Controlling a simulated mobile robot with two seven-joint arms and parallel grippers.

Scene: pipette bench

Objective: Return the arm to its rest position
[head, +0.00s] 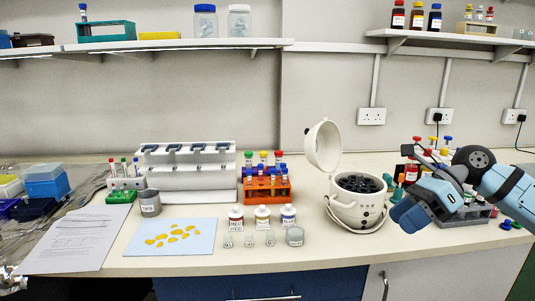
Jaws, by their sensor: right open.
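My right gripper (402,204) and its arm come in from the right edge in the head view. It hangs over the right part of the bench, just right of the white centrifuge (345,212), and partly covers a rack of tubes with coloured caps. Its jaws are open, and I see nothing held between them. My left gripper and arm are not in view.
The centrifuge lid (323,146) stands open. An orange tube rack (266,190), a white pipette stand (187,168), labelled bottles (262,217) and a blue mat (170,237) with yellow pieces fill the bench. Bare bench (330,250) shows along the front.

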